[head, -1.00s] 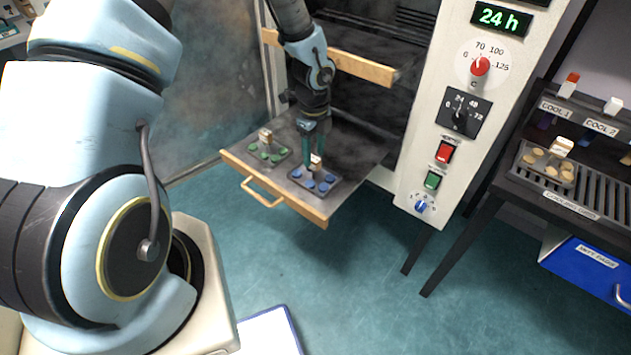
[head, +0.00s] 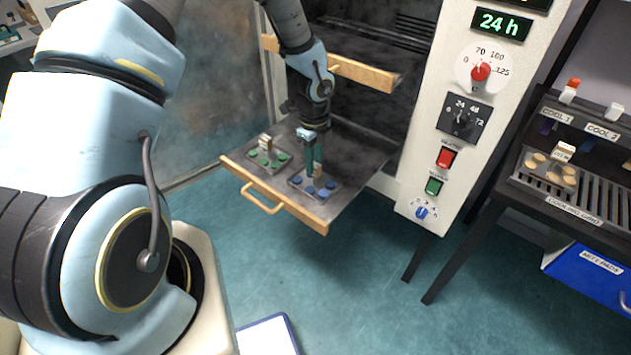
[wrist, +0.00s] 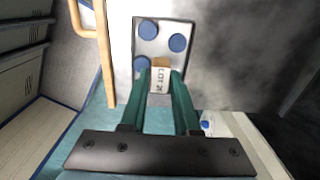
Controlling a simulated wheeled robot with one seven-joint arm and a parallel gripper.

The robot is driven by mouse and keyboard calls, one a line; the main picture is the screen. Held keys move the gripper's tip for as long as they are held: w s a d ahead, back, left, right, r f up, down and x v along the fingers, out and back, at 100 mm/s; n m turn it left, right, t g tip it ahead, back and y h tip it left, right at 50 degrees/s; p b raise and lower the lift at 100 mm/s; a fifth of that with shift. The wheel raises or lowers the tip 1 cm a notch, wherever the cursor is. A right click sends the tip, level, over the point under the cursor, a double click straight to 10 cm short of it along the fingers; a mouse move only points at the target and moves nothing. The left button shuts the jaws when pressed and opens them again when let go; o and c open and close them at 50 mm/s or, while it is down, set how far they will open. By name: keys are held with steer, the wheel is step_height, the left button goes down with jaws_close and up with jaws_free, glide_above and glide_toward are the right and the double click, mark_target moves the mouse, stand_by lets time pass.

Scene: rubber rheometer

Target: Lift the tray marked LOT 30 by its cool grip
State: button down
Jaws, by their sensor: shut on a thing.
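The oven's pulled-out shelf (head: 345,188) holds two small metal trays. The nearer tray (head: 298,184) carries several blue discs and has an upright tan grip block (head: 318,170) with a tag. In the wrist view this tray (wrist: 152,50) lies below my gripper, and its tag (wrist: 161,75) reads "LOT 2", with the last digit hard to make out. My gripper (head: 313,170) points down with its green fingers (wrist: 161,82) shut on this block. The tray appears to rest on the shelf. The other tray (head: 255,160) carries green discs and its own tan block; its label is unreadable.
The shelf has a wooden front edge and a handle (head: 262,200). Another wood-fronted shelf (head: 365,75) sits above, close to my arm. The control panel (head: 440,120) stands right. Beyond it, a cooling rack (head: 590,203) holds a tray of tan discs (head: 545,178).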

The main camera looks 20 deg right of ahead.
steer(key=shift+r+p, duration=1.35)
steer(key=shift+r, duration=0.25)
steer(key=shift+f, duration=0.1)
steer(key=shift+s, duration=0.1)
